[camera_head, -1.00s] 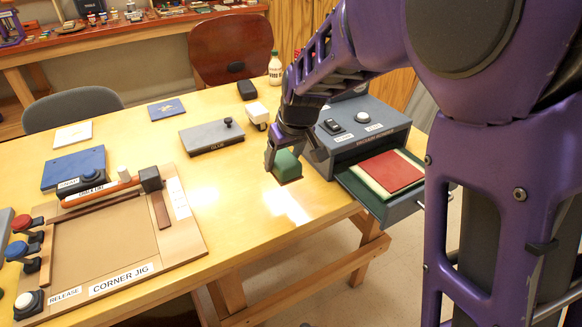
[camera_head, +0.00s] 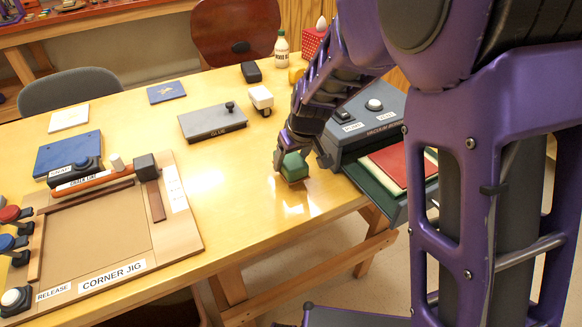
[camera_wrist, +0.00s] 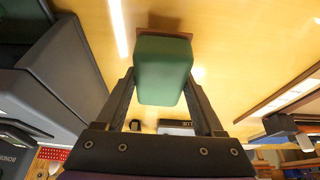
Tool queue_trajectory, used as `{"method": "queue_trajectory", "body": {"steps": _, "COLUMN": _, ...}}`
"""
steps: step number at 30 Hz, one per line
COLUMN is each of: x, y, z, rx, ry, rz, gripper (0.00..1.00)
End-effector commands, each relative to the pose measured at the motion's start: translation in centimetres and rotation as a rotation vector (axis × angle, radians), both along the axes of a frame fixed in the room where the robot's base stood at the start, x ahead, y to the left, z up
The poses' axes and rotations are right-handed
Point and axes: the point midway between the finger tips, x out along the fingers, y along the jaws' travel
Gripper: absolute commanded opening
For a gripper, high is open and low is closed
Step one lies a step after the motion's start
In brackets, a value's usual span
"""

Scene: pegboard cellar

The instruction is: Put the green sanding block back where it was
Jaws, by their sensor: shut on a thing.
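The green sanding block (camera_head: 293,167) is between the fingers of my gripper (camera_head: 300,160), at the table's right part, just left of the grey machine's open drawer. In the wrist view the green block (camera_wrist: 163,68) sits between both fingers (camera_wrist: 163,100), with a reddish-brown layer on its far end. My gripper is shut on it. The block is low over the yellow tabletop (camera_head: 240,150); I cannot tell whether it touches.
The grey machine (camera_head: 345,140) has its drawer out, with red and cream sheets (camera_head: 393,166) inside. A grey glue box (camera_head: 213,122) stands behind, left of a white-topped object (camera_head: 261,97). The corner jig (camera_head: 100,235) fills the left. The table between is clear.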

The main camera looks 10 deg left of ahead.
Motion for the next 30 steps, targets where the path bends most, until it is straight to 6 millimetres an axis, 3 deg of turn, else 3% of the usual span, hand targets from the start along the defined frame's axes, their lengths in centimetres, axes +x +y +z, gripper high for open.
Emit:
{"method": "queue_trajectory", "body": {"steps": 4, "x": 0.0, "y": -0.1, "z": -2.3, "rx": -0.001, "ry": 0.002, "rz": -0.002, "gripper": 0.18}}
{"method": "queue_trajectory", "body": {"steps": 15, "x": 0.0, "y": 0.0, "z": -2.7, "rx": -0.001, "ry": -0.001, "rz": 0.0, "gripper": 0.18}}
{"method": "queue_trajectory", "body": {"steps": 16, "x": 0.0, "y": 0.0, "z": -2.5, "rx": -0.001, "ry": -0.001, "rz": 0.0, "gripper": 0.75}}
{"method": "queue_trajectory", "body": {"steps": 18, "x": 0.0, "y": 0.0, "z": -2.5, "rx": 0.0, "ry": 0.0, "rz": 0.0, "gripper": 0.88}}
{"method": "queue_trajectory", "body": {"steps": 21, "x": 0.0, "y": 0.0, "z": -2.5, "rx": 0.0, "ry": 0.0, "rz": 0.0, "gripper": 1.0}}
{"method": "queue_trajectory", "body": {"steps": 30, "x": 0.0, "y": 0.0, "z": -2.2, "rx": 0.0, "ry": 0.0, "rz": 0.001, "gripper": 1.0}}
